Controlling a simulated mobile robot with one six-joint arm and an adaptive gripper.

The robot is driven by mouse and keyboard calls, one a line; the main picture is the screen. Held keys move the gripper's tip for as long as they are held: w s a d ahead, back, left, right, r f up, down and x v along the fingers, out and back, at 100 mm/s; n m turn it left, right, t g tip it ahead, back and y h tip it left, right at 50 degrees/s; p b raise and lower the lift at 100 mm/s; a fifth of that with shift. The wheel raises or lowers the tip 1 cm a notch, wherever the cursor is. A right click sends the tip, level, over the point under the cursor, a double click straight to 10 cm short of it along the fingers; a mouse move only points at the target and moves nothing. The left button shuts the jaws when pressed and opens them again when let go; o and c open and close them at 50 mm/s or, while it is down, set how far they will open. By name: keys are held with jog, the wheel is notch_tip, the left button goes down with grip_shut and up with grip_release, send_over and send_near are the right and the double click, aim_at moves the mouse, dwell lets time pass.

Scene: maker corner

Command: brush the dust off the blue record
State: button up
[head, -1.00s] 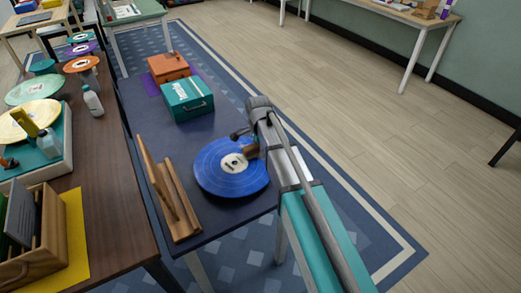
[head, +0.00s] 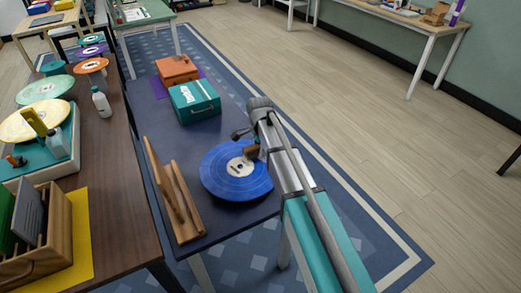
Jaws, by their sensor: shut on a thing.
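The blue record (head: 225,183) lies flat on the dark blue table (head: 215,233), with a pale label at its centre. My gripper (head: 250,150) is over the far right part of the record. It is shut on a small brown brush (head: 251,152), which is at or just above the record's surface; I cannot tell whether it touches. My arm hides the record's right edge. Dust on the record is too fine to make out.
A wooden rack (head: 175,200) stands close to the record's left. A teal box (head: 194,102) and an orange box (head: 177,69) sit farther back.

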aim_at(254, 144)
jog(key=shift+w+a, duration=1.05)
jog(key=shift+w+a, duration=1.15)
jog(key=shift+a, duration=0.1)
jog(key=shift+s+d, duration=1.25)
jog(key=shift+s+d, duration=1.15)
jog(key=shift+d, duration=0.1)
